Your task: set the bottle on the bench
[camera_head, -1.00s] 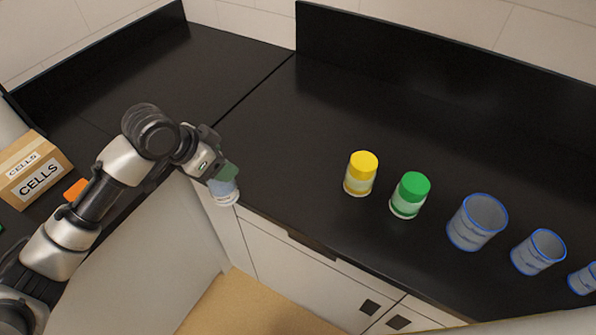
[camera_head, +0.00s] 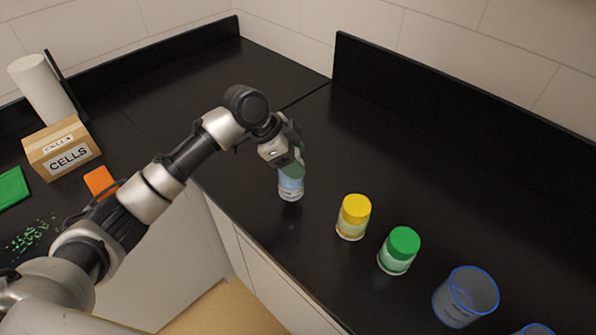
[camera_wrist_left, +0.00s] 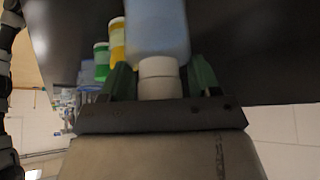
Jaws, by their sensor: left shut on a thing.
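The bottle (camera_head: 290,187) has a pale blue body and hangs upright below my left gripper (camera_head: 293,167), over the bench (camera_head: 400,170) near its front edge. The left gripper is shut on the bottle's neck end. In the left wrist view the white cap of the bottle (camera_wrist_left: 158,28) sits between the green fingers (camera_wrist_left: 160,80). The bottle's base is at or close to the black bench top; I cannot tell whether it touches. My right gripper is not in view.
A yellow-capped jar (camera_head: 353,217) and a green-capped jar (camera_head: 398,251) stand right of the bottle. A blue-rimmed beaker (camera_head: 465,297) stands beyond them, with another partly cut off. A CELLS box (camera_head: 62,148) is on the left counter. The bench behind the bottle is clear.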

